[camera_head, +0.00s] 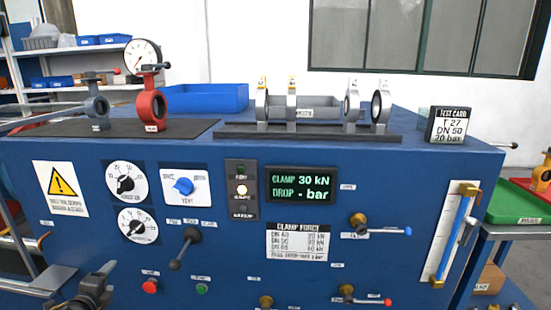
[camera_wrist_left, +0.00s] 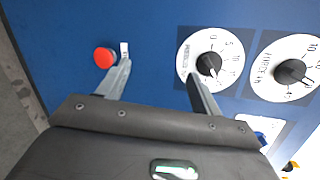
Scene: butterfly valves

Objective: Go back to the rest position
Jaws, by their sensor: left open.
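My left gripper (camera_head: 106,272) is low at the left in the head view, in front of the blue test bench's front panel (camera_head: 235,235). In the left wrist view the left gripper (camera_wrist_left: 158,74) has its two grey fingers spread apart. Only bare blue panel shows between them, and nothing is held. A red button (camera_wrist_left: 104,58) is beside one finger, and a dial (camera_wrist_left: 208,60) is close to the other fingertip. I cannot tell whether the fingers touch the panel. My right gripper does not show.
Knobs, levers and valve handles, such as the black lever (camera_head: 187,245) and blue-handled valve (camera_head: 372,227), stick out of the panel. Valves stand on top: a red one (camera_head: 151,108) and several grey rings on a rack (camera_head: 310,130). A green tray (camera_head: 515,205) is at right.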

